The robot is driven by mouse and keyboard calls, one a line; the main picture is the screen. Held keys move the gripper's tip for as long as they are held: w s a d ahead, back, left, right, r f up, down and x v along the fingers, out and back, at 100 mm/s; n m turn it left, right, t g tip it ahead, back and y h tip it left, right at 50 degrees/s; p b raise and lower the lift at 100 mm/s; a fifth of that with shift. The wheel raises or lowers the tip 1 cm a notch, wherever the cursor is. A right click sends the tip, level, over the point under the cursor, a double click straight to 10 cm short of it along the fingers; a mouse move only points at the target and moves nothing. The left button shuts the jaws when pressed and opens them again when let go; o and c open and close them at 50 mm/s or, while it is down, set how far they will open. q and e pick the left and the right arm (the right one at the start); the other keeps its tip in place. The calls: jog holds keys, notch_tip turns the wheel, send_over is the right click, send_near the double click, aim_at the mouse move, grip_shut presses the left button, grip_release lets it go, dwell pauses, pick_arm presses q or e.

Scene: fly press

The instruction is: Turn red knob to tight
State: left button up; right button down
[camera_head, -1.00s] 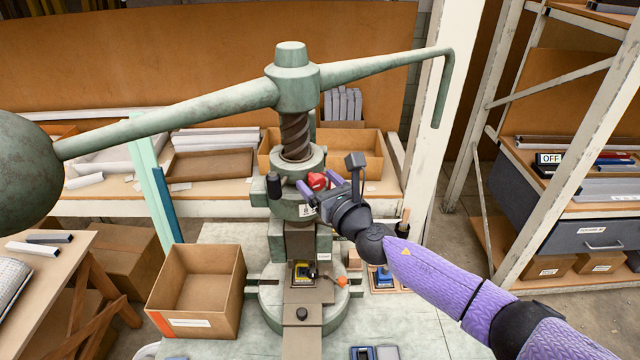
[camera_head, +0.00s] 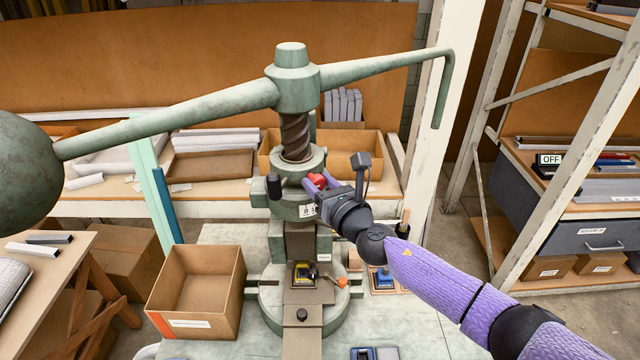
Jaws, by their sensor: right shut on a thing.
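The red knob (camera_head: 317,181) is on the front of the green fly press (camera_head: 297,204), below its dark screw. The fingers and wrist hide part of the knob. A small white label (camera_head: 307,210) with dark marks is just below the knob, partly behind the gripper; I cannot read it fully. My left gripper is not in view.
The press's long arm (camera_head: 190,118) with a heavy ball (camera_head: 28,170) spans above. An open cardboard box (camera_head: 196,290) stands at the lower left of the press. A white post (camera_head: 446,110) rises at right.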

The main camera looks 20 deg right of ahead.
jog(key=m, duration=0.8)
jog(key=shift+d, duration=0.1)
jog(key=m, duration=0.4)
jog(key=shift+f, duration=0.1)
jog(key=m, duration=0.4)
jog(key=shift+p, duration=0.35)
jog(key=shift+m, duration=0.5)
jog(key=shift+f, duration=0.1)
jog(key=shift+c, duration=1.4)
grip_release()
